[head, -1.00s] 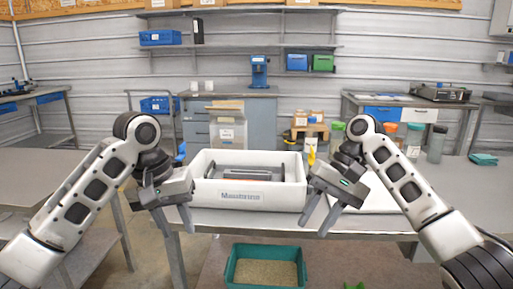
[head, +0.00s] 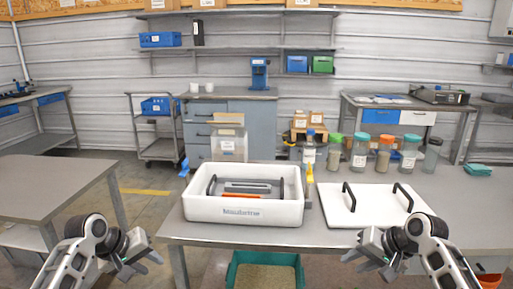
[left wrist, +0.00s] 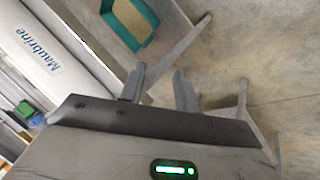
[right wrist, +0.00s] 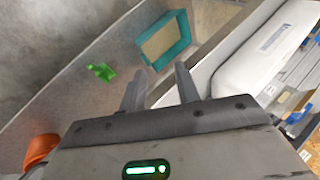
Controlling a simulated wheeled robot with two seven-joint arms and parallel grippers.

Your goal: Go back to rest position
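My left gripper (head: 142,264) is low at the left of the head view, in front of the table and clear of it. Its two fingers stand apart with nothing between them in the left wrist view (left wrist: 158,88). My right gripper (head: 360,262) is low at the right of the head view, in front of the table's near edge. Its fingers are also apart and empty in the right wrist view (right wrist: 160,88). Both arms are drawn down and back toward me.
Several jars stand behind. A green bin (head: 234,270) of substrate is below. An orange container (head: 490,280) shows at lower right.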

